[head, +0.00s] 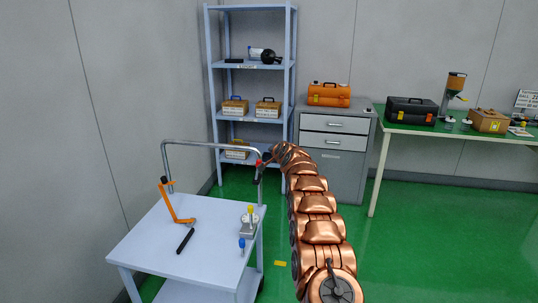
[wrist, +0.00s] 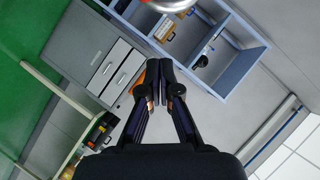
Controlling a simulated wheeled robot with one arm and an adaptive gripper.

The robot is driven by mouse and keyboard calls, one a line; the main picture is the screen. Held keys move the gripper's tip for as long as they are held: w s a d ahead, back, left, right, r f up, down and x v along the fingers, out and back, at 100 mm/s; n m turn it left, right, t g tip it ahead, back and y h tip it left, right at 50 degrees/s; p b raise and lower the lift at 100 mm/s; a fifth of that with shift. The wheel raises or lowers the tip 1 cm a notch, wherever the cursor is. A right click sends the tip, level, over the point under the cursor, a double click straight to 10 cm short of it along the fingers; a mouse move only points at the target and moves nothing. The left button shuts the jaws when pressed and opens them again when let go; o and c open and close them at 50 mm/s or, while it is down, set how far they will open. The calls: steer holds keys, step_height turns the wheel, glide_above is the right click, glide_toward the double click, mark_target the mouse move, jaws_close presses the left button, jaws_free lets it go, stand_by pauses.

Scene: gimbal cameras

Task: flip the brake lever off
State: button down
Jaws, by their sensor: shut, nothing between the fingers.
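A small red part (head: 258,162) shows at the right upright of the cart's push bar, beside my gripper (head: 262,168). I cannot tell whether it is the brake lever. In the wrist view a shiny metal part with red (wrist: 172,5) is cut off at the top edge, beyond my fingertips and apart from them. My gripper (wrist: 160,68) is shut and empty. An orange cranked lever (head: 174,204) with a black top stands on the cart's left side. A fitting with a yellow knob (head: 251,210) stands near its right edge.
The pale blue cart (head: 160,240) carries a black rod (head: 185,241) and a blue-knobbed part (head: 242,243). Its grey push bar (head: 205,145) rises at the back. Shelves (head: 250,65), a grey cabinet (head: 335,150) and a green-topped table (head: 440,134) stand behind. Green floor is free at right.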

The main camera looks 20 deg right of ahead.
steer(key=b+v, duration=0.6)
steer(key=v, duration=0.4)
stand_by(0.8)
stand_by(0.6)
